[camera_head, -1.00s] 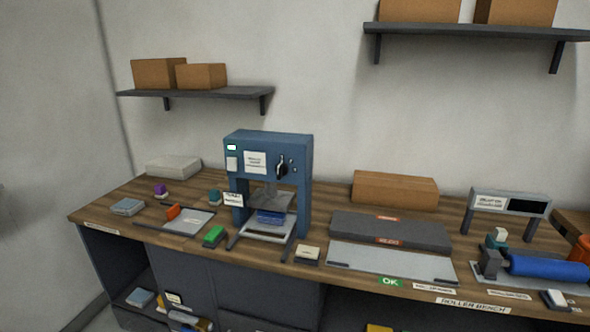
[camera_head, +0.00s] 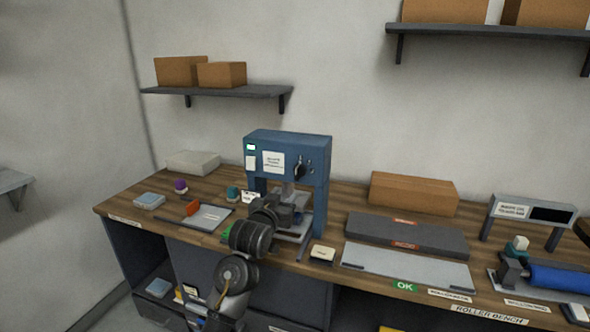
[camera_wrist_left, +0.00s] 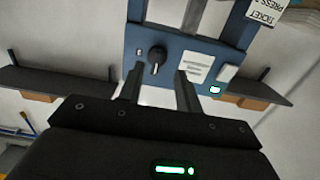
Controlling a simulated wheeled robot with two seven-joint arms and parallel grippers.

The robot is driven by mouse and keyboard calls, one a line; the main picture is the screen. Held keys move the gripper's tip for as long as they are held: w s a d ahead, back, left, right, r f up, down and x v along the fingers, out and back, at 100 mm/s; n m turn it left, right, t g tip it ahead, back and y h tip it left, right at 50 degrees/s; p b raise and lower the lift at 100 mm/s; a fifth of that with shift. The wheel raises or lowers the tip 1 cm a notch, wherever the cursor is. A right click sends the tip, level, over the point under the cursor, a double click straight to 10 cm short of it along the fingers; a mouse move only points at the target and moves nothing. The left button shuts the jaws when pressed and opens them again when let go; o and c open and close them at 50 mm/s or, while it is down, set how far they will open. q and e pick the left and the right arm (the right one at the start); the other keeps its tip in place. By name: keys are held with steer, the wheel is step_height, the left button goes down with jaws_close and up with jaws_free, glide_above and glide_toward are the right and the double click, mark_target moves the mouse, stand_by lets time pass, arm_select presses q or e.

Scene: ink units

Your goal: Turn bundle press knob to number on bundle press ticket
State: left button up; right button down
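The blue bundle press (camera_head: 290,144) stands on the wooden bench. Its black knob (camera_head: 300,170) is on the upper front, right of a white printed sheet (camera_head: 273,162). The knob also shows in the left wrist view (camera_wrist_left: 157,56), where the press looks upside down. The white press ticket (camera_head: 250,197) is at the press's left leg and is cut off in the left wrist view (camera_wrist_left: 267,12); I cannot read a number on it. My left gripper (camera_wrist_left: 158,86) is open and empty, its two fingers apart, pointing toward the knob without touching it. My right gripper is out of view.
A green block (camera_head: 227,233) is partly hidden by my left arm. A small pale block (camera_head: 322,253) lies right of the press. A grey tray (camera_head: 207,217) lies left of it. The roller bench with a blue roller (camera_head: 562,277) is at the right.

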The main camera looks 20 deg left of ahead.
arm_select(q)
glide_toward(296, 169)
steer(key=s, duration=0.1)
steer(key=shift+t, duration=0.4)
steer(key=w, duration=0.3)
steer(key=w+p, duration=0.1)
steer(key=w, duration=0.2)
steer(key=w+p, duration=0.1)
steer(key=w, duration=0.2)
steer(key=shift+d+f, duration=0.25)
steer(key=shift+f, duration=0.05)
steer(key=shift+w+d+f, duration=0.1)
steer(key=shift+w, duration=0.75)
jaws_close()
